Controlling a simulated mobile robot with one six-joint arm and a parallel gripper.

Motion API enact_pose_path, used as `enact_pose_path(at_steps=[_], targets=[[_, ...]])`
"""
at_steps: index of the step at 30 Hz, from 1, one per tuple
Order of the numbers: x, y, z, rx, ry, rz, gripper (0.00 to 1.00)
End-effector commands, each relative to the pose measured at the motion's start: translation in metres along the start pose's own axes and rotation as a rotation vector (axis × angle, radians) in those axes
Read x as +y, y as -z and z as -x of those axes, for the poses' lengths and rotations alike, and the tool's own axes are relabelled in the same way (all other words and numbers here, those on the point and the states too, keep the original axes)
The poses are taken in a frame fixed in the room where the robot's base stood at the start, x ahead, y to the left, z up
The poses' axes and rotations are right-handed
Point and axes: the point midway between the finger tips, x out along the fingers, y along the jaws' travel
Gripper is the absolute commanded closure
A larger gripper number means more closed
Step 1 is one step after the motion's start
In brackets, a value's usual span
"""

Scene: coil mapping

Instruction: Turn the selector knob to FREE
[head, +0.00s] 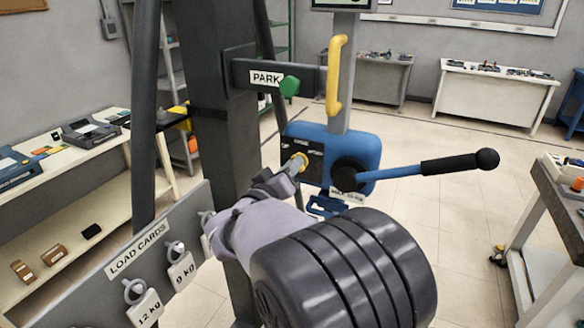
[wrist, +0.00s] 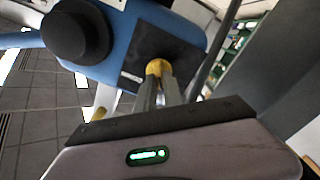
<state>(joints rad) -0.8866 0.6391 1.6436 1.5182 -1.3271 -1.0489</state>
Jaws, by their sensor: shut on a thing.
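The selector knob (head: 297,163) is a small yellow knob on a black plate (head: 313,160) on the front of the blue box (head: 362,146). My gripper (head: 293,167) is shut on the knob. In the wrist view the fingertips (wrist: 158,76) close around the yellow knob (wrist: 158,66), in front of the black plate (wrist: 182,52). The labels on the plate are too small to read, and the fingers partly hide the knob, so I cannot tell which position it points to.
A blue lever with a black grip (head: 450,164) sticks out right from the box's black hub (head: 348,174). A yellow handle (head: 334,75) and a green knob (head: 289,86) beside the PARK label are above. Load cards (head: 181,270) hang at lower left.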

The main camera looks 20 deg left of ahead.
Motion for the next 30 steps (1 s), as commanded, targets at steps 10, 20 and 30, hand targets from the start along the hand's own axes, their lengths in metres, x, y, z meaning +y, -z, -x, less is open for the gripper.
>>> enact_pose_path(at_steps=[10,20,30], targets=[[-0.0005,-0.0028,0.0001,0.0,0.0,-0.233,1.0],[0.001,-0.0033,0.0001,-0.001,0.0,-0.479,1.0],[0.0026,-0.0028,0.0001,-0.002,0.0,-0.628,1.0]])
